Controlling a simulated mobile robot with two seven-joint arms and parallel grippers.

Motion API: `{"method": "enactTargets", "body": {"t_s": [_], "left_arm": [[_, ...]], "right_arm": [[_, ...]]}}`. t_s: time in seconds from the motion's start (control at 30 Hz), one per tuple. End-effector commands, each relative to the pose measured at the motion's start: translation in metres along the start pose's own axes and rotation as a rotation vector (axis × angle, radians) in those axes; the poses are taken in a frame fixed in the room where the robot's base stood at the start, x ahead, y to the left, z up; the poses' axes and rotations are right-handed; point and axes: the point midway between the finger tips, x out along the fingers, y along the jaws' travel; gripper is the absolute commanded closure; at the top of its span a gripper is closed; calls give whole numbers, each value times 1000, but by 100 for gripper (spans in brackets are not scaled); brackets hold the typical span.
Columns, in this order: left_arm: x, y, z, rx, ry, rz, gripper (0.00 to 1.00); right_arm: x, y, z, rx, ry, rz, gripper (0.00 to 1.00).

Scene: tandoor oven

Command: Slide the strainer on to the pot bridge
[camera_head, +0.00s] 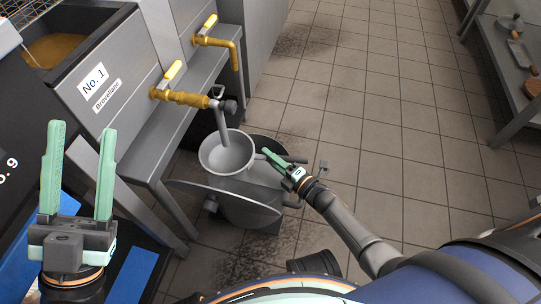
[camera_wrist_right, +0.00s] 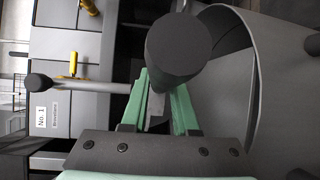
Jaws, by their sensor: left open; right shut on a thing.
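The strainer (camera_head: 228,152) is a grey round bowl in the head view, above the grey pot (camera_head: 250,212) and below the end of a grey pipe. My right gripper (camera_head: 271,158) is shut on it at its right side, where a dark handle shows. In the right wrist view, the handle's thick round end (camera_wrist_right: 178,50) looms in front of the green fingers (camera_wrist_right: 160,105) and hides part of the grip. The pot also shows in the right wrist view (camera_wrist_right: 275,100). I cannot clearly make out the pot bridge. My left gripper (camera_head: 77,172) is open and empty, left of the pot.
The steel fryer bench (camera_head: 165,130) with yellow-handled brass valves (camera_head: 180,95) stands left of and behind the pot. A grey pipe (camera_head: 222,125) hangs from one valve over the strainer. A shelf (camera_head: 525,75) stands at far right. The tiled floor (camera_head: 380,120) between is clear.

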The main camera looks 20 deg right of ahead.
Motion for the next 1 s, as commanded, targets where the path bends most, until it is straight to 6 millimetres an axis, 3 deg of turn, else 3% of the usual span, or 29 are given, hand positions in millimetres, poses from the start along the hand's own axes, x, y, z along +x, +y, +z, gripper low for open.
{"method": "enactTargets", "body": {"t_s": [0.57,0.6,0.87,1.0], "left_arm": [[0,0,0,0,0,-2,50],[0,0,0,0,0,-2,50],[0,0,0,0,0,-2,50],[0,0,0,0,0,-2,50]], "right_arm": [[1,-9,-1,0,0,3,100],[1,-9,-1,0,0,2,67],[1,-9,-1,0,0,1,38],[1,-9,-1,0,0,1,37]]}}
